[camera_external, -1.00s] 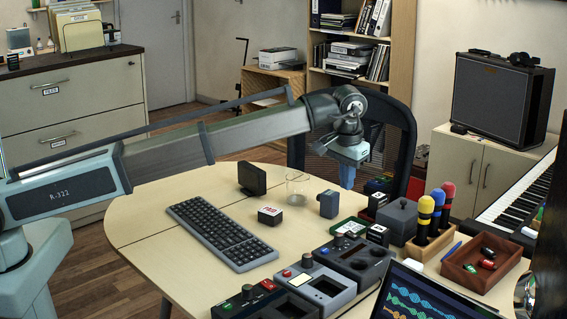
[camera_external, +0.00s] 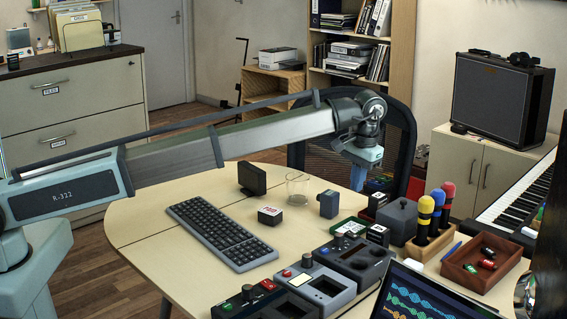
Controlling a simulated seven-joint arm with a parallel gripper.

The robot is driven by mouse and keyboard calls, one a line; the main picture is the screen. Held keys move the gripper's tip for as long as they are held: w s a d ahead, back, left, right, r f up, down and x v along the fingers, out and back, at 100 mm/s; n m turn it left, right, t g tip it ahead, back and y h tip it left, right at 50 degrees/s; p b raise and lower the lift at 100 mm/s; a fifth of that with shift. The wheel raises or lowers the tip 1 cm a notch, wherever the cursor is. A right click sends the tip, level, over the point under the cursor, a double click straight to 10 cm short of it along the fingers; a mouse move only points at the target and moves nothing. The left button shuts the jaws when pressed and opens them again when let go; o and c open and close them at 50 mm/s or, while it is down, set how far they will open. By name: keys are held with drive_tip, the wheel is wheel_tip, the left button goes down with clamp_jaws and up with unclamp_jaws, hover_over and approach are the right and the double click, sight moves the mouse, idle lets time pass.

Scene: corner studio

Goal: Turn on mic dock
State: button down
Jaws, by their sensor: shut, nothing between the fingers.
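Three dark or grey dock-like units with knobs and recesses stand at the table's front: a black one (camera_external: 262,301) with red and green parts, a grey one (camera_external: 321,284) with a red knob, and a dark one (camera_external: 352,262) with a knob on top. I cannot tell which is the mic dock or whether any is on. A wooden stand (camera_external: 429,243) holds microphones with yellow, blue and red heads. My gripper (camera_external: 358,184) is shut and empty, pointing down above the table's far edge, behind the units and apart from them.
A grey lidded box (camera_external: 397,220), a brown tray (camera_external: 481,264) and a laptop (camera_external: 428,295) are at the right.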

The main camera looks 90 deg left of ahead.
sight(349, 232)
drive_tip(key=f, duration=0.8)
drive_tip(key=s+a+f, duration=0.1)
drive_tip(key=f, duration=0.3)
drive_tip(key=shift+f, duration=0.4)
drive_tip(key=shift+s+a+f, duration=0.1)
drive_tip(key=shift+f, duration=0.1)
drive_tip(key=shift+w+d+r, duration=0.2)
drive_tip(key=shift+w+d, duration=0.35)
drive_tip(key=shift+r, duration=0.15)
wheel_tip(349, 232, up, 14)
drive_tip(key=s+a, duration=0.1)
idle(0.6)
